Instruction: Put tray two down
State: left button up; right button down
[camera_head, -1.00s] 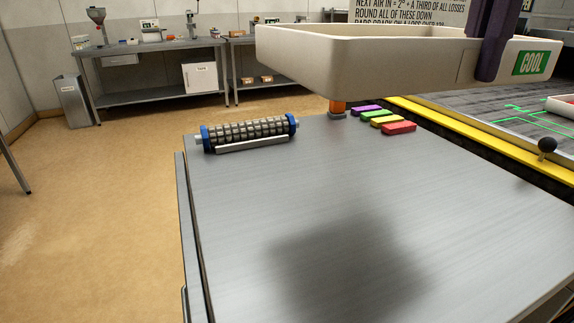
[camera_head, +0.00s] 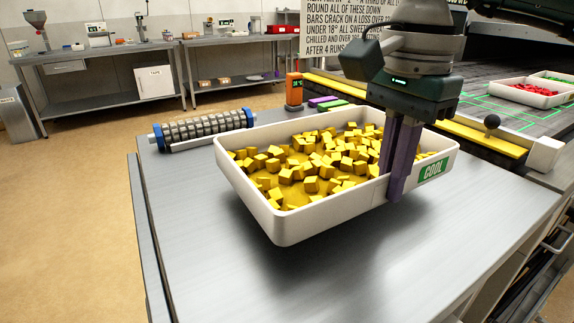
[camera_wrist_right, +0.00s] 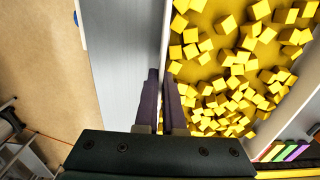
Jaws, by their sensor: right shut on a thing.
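A cream tray (camera_head: 330,222) full of yellow cubes hangs over the grey metal table, with a shadow under its front side. I cannot tell how small the gap is. A green "COOL" label (camera_head: 433,170) is on its right outer wall. My right gripper (camera_head: 396,170) is shut on the tray's front-right wall, with purple fingers on both sides of the wall. The fingers (camera_wrist_right: 162,105) and the yellow cubes also show in the right wrist view. My left gripper is not in view.
The metal table (camera_head: 215,285) is clear at the front and left. A roller with blue ends (camera_head: 205,130) lies at the back left. An orange device (camera_head: 294,90) and coloured bars (camera_head: 325,103) are behind the tray. Another tray with red pieces (camera_head: 528,93) stands on the green-lined surface at right.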

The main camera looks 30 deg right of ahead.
aim_at(386, 203)
jog(key=shift+f, duration=1.7)
jog(key=shift+f, duration=0.1)
jog(key=c, duration=1.5)
grip_release()
jog(key=shift+f, duration=0.1)
jog(key=o, duration=0.5)
notch_tip(386, 203, up, 12)
jog(key=shift+r+b, duration=0.2)
jog(key=shift+b, duration=0.1)
